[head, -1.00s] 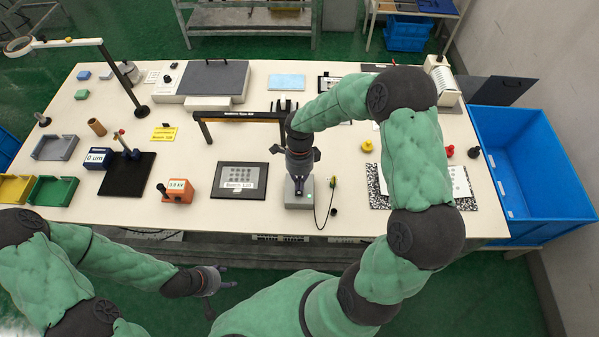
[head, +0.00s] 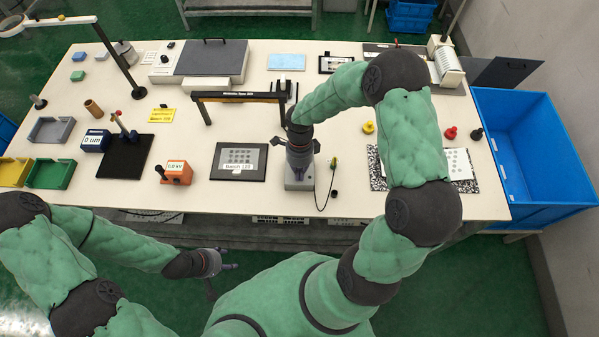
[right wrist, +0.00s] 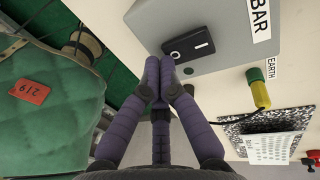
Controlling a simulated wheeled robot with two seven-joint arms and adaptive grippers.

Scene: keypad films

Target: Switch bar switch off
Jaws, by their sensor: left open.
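The bar switch (right wrist: 188,45) is a black rocker on a grey box (right wrist: 225,30) with a "BAR" label in the right wrist view. The box (head: 299,178) also shows in the head view at the table's front edge, partly covered by my right gripper (head: 300,158). In the right wrist view my right gripper (right wrist: 160,68) has its fingertips together with nothing between them. The tips are just beside the switch's left end; I cannot tell whether they touch it. My left gripper (head: 230,262) is open and empty, in front of the table.
A yellow-green earth clip (right wrist: 259,88) with a black cable is beside the box. A black-framed plate (head: 240,161) lies left of it. A dark bar frame (head: 240,97) stands behind. A speckled board (head: 377,170) is to the right, partly under my right arm.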

